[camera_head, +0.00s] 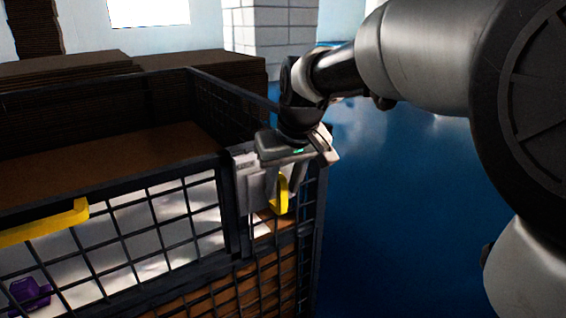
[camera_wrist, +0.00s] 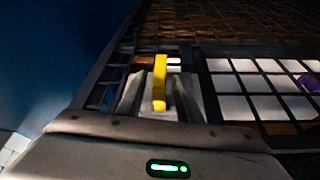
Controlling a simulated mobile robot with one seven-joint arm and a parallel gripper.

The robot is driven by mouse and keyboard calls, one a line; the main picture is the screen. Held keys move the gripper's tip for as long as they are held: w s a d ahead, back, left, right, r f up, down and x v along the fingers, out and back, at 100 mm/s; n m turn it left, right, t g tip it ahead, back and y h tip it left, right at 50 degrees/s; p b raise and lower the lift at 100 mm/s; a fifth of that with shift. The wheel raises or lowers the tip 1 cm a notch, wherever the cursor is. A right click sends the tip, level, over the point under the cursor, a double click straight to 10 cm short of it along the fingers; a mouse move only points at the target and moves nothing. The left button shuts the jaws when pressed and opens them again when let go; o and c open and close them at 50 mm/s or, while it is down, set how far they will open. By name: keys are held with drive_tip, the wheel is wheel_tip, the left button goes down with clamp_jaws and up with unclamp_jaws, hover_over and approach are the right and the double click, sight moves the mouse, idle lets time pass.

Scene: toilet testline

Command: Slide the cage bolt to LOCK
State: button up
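The cage bolt shows as an upright yellow handle (camera_head: 281,194) on a grey metal mount (camera_head: 247,187) at the cage's front corner. In the wrist view the yellow handle (camera_wrist: 160,83) stands in the middle, between my two fingers. My gripper (camera_head: 279,186) points down at the bolt, with one finger on each side of the handle. Its fingers (camera_wrist: 161,95) look apart from the handle, with a small gap on each side, though contact is hard to judge. The bolt's rod and any LOCK marking cannot be made out.
The dark wire-mesh cage (camera_head: 125,173) fills the left, with a second yellow handle (camera_head: 45,222) on its front. A purple object (camera_head: 30,293) lies behind the mesh. Brown stacks (camera_head: 60,75) stand behind. The blue floor (camera_head: 400,220) right of the cage is clear.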

sight(258, 198)
drive_tip(key=shift+x, duration=0.9)
drive_tip(key=shift+c, duration=0.5)
clamp_jaws()
drive_tip(key=s+a, duration=0.1)
drive_tip(key=a, duration=0.1)
drive_tip(key=s+a, duration=0.2)
drive_tip(key=shift+s+a, duration=0.15)
drive_tip(key=shift+a, duration=0.25)
drive_tip(key=shift+o, duration=0.5)
unclamp_jaws()
drive_tip(key=shift+s+a, duration=0.1)
drive_tip(key=shift+r, duration=0.1)
